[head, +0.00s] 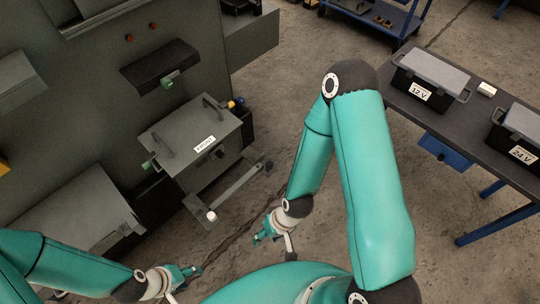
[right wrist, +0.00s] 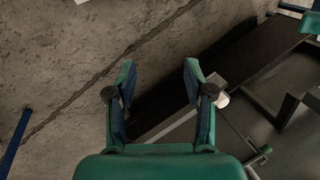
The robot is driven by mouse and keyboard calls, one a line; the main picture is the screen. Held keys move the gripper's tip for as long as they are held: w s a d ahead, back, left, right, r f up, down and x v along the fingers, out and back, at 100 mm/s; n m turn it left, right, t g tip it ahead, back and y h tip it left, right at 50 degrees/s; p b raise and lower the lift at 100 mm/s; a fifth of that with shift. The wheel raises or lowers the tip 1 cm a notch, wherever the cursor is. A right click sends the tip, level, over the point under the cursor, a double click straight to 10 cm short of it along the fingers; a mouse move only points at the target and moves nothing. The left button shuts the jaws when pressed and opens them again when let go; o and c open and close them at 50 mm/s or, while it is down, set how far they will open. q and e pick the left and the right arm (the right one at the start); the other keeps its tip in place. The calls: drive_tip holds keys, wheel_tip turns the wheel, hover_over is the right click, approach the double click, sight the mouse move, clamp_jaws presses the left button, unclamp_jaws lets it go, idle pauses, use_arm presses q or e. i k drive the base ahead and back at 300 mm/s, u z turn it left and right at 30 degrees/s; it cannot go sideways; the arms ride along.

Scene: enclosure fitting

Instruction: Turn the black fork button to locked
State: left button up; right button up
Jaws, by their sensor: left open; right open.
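My left gripper (head: 188,270) is open and empty at the lower left of the head view, below the grey box. My right gripper (head: 262,235) is open in front of the box's lower right, apart from it. A grey bar (head: 236,192) juts out below the box. It carries a white knob (head: 212,216) at its near end and a small dark piece (head: 268,165) at its far end. I cannot tell which part is the black fork button, or its setting.
The grey box (head: 185,138) with two handles and a label sits in the cabinet (head: 100,60) at left. A table (head: 475,130) at right holds a 12 V case (head: 430,76) and a 24 V case (head: 518,128). Concrete floor (head: 300,60) lies open between.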

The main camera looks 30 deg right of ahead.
sight(269, 164)
drive_tip(key=u, duration=1.2)
drive_tip(key=k, duration=1)
drive_tip(key=z, duration=0.7)
drive_tip(key=i, duration=1)
drive_tip(key=z, duration=0.05)
